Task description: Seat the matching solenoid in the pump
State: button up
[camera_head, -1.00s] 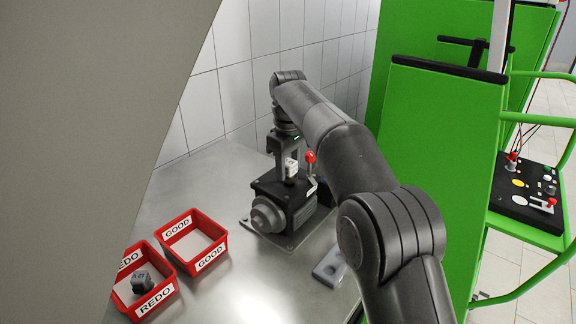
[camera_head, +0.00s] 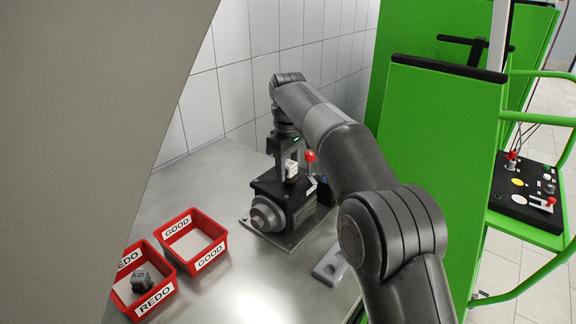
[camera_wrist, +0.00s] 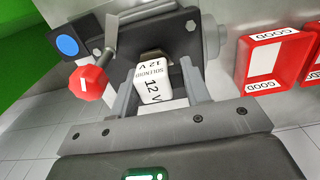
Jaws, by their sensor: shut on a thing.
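My gripper (camera_wrist: 155,90) is shut on a white solenoid (camera_wrist: 152,84) marked "SOLENOID 12 V" in the wrist view. The solenoid also shows as a small white block in the head view (camera_head: 291,168), below my gripper (camera_head: 285,164). The dark pump (camera_head: 268,214) stands on a plate on the bench. The solenoid is at the pump's top, over or at an opening partly hidden behind it. I cannot tell how deep it sits. The pump's dark top (camera_wrist: 178,30) fills the upper wrist view. A red-knobbed lever (camera_head: 310,156) rises beside the solenoid.
A red REDO bin (camera_head: 157,297) holds a dark block (camera_head: 141,281). The red GOOD bin (camera_head: 211,257) looks empty. A grey flat part (camera_head: 330,264) lies right of the pump. A tiled wall stands behind and a green cabinet (camera_head: 440,130) to the right.

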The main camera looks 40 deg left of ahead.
jog(key=shift+f, duration=0.8)
jog(key=o, duration=1.3)
jog(key=shift+r, duration=4)
